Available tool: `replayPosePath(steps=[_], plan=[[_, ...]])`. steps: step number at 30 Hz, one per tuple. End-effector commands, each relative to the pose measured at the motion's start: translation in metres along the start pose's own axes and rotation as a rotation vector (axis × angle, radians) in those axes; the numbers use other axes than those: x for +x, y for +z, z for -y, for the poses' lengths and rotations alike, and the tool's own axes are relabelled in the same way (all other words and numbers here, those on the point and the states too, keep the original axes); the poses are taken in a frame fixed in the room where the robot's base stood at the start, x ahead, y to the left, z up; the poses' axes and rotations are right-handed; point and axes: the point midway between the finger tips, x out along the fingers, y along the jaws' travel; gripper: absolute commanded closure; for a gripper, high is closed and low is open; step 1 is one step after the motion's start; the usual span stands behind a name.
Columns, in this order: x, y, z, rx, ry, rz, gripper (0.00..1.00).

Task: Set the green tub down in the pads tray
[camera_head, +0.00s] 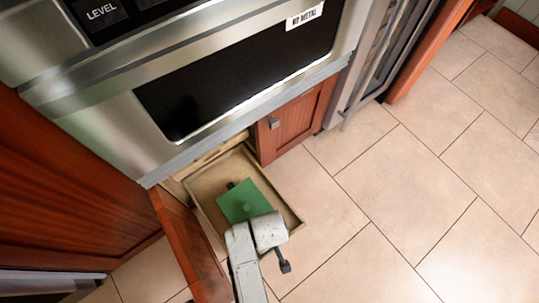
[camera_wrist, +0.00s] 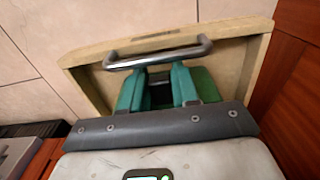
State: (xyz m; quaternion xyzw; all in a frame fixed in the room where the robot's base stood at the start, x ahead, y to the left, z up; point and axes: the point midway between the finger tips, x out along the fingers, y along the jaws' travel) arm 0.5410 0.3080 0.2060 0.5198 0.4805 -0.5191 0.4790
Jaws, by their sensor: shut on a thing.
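The green tub (camera_head: 240,199) shows in the head view as a green square within the outline of the pulled-out wooden tray (camera_head: 288,213). My gripper (camera_wrist: 157,80) is shut on the tub, its teal fingers a little apart. A patch of the tub's green (camera_wrist: 206,82) shows beside the right finger in the wrist view. The tray's pale wooden rim (camera_wrist: 235,27) lies beyond the fingers. My wrist hides part of the tub and tray in the head view. I cannot tell whether the tub touches the tray floor. No pads can be made out.
The microwave (camera_head: 130,125) overhangs the tray's back. An open red-wood door (camera_head: 188,245) stands close on the left, a closed one (camera_head: 297,120) at the right. A curved metal bar (camera_wrist: 160,52) crosses before my fingers. Tiled floor (camera_head: 400,190) is free to the right.

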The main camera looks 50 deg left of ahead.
Motion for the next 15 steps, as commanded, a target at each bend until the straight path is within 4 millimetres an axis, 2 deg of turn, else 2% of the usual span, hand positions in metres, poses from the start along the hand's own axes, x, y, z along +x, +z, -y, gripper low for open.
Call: replayPosePath(steps=[9,10,15], plan=[[0.001,-0.001,-0.0006,0.001,0.001,-0.002,1.0],[0.0007,-0.0004,-0.0004,0.001,0.001,-0.001,0.68],[0.0005,-0.0004,-0.0003,0.0,0.001,-0.001,0.51]])
